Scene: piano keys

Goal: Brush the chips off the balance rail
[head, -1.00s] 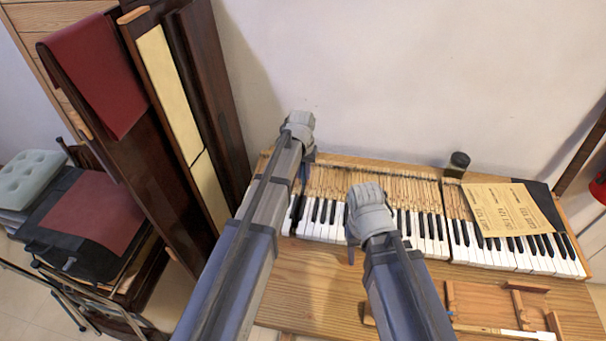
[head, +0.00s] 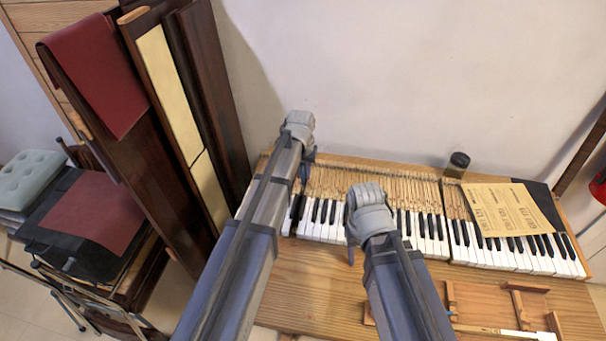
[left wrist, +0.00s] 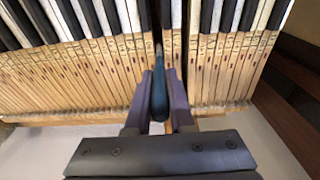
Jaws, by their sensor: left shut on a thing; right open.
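The piano keyboard (head: 325,229) lies across the wooden bench, with bare wooden key sticks (head: 330,184) behind the black and white keys. My left gripper (left wrist: 159,80) is shut on a dark blue tapered thing (left wrist: 158,97), which points toward the keys in the left wrist view. I cannot tell what this thing is. A narrow dark gap between key sticks lies just beyond it. In the head view the left gripper (head: 308,160) is at the back left of the keyboard. My right gripper (head: 350,254) is open near the front of the keys. I cannot make out the balance rail or chips.
A yellowed printed sheet (head: 506,211) lies over the right keys. A dark jar (head: 458,163) stands behind them. A wooden tray (head: 490,302) with a pale strip (head: 500,332) lies at the front right. Tall dark panels (head: 215,90) lean at the left.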

